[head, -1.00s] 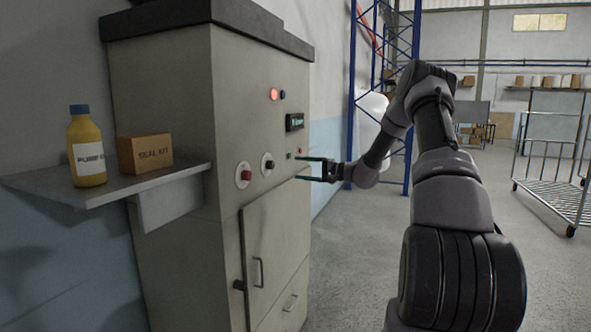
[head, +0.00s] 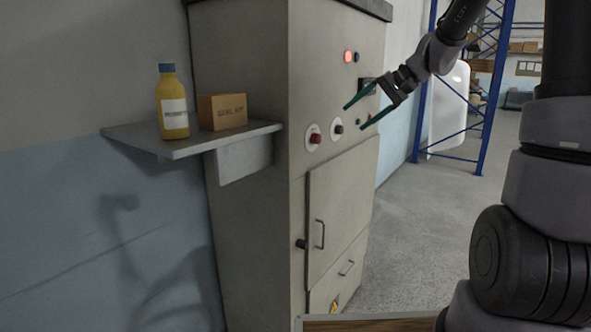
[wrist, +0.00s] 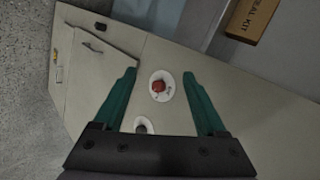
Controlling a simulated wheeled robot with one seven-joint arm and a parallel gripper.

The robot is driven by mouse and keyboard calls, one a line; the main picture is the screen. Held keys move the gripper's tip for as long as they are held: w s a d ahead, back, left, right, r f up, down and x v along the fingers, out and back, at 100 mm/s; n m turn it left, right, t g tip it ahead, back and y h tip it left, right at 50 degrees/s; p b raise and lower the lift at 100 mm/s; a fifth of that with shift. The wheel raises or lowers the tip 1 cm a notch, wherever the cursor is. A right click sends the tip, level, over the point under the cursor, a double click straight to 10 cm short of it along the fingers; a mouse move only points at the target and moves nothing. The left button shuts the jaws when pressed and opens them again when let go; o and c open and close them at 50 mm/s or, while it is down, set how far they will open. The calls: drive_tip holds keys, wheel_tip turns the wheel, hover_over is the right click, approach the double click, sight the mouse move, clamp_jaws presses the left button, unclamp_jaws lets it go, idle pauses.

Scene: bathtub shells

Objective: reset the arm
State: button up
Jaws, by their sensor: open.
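My gripper (head: 355,115) is open and empty, its two green fingers spread apart in front of the upper part of a beige control cabinet (head: 245,200). In the wrist view my gripper (wrist: 160,95) faces the cabinet front, and a red knob on a white round plate (wrist: 160,86) shows between the fingers, apart from them. A second knob (wrist: 143,124) is partly hidden by the gripper's base. In the head view the red knob (head: 315,138) and the black knob (head: 338,129) sit below and left of the fingers.
A grey wall shelf (head: 190,147) left of the cabinet holds a yellow bottle (head: 173,118) and a seal kit box (head: 222,112). A lit red lamp (head: 348,57) is on the cabinet. A blue rack (head: 490,90) stands behind. The floor (head: 425,230) right of the cabinet is clear.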

drive_tip(key=s+d+r+t+h, duration=0.2)
drive_tip(key=s+d+h, duration=0.1)
drive_tip(key=s, duration=0.9)
drive_tip(key=s+d+r+m+t+h, duration=0.1)
drive_tip(key=s+d+h, duration=0.3)
drive_tip(key=s, duration=0.8)
drive_tip(key=shift+r+t, duration=0.4)
drive_tip(key=shift+r, duration=0.3)
